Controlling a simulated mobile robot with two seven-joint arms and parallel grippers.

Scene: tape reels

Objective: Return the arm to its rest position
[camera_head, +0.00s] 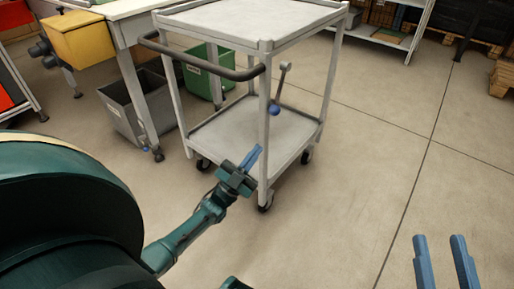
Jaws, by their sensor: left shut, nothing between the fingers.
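My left arm (190,229) reaches from the lower left toward the grey trolley. My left gripper (253,156) has its blue fingers together and empty. In the picture it overlaps the trolley's lower shelf and lies close to its front leg; whether it touches the trolley I cannot tell. My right gripper (439,238) shows at the lower right edge, with two blue fingers pointing up and clearly apart. Nothing is between them. The rest of my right arm is out of view.
The trolley (250,20) stands on casters, with a dark push handle (195,66) at its left. A grey bin (135,105), a green bin (200,75) and a yellow bin (78,38) are at the left. Shelving stands at the back right. The floor at right is clear.

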